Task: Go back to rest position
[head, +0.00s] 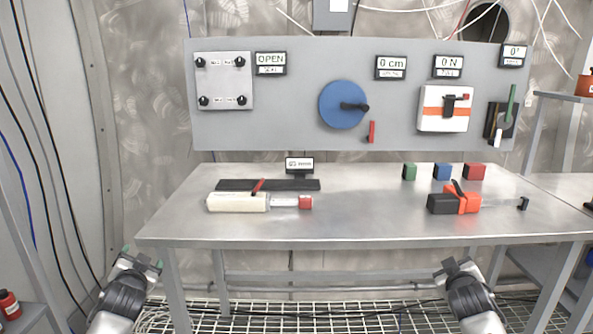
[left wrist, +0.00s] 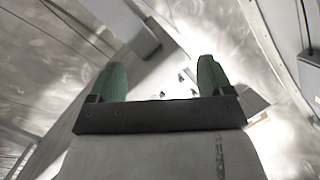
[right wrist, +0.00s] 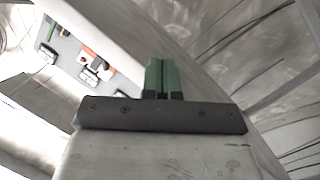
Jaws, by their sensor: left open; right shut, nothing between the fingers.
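My left gripper (head: 143,259) is in front of the steel table (head: 360,222), below its left front edge, apart from it. In the left wrist view its two green fingers (left wrist: 163,76) stand wide apart with nothing between them. My right gripper (head: 459,263) is in front of the table's front edge, toward the right. In the right wrist view its green fingers (right wrist: 162,64) are pressed together and hold nothing. Both arms come up from the bottom of the head view. No object touches either gripper.
On the table lie a white-and-red tool (head: 238,202), an orange-and-black tool (head: 462,201), and green (head: 409,172), blue (head: 442,172) and red (head: 474,172) blocks. A grey panel (head: 290,110) with a blue wheel (head: 340,105) stands behind. Grating (head: 330,317) covers the floor. The table's middle is clear.

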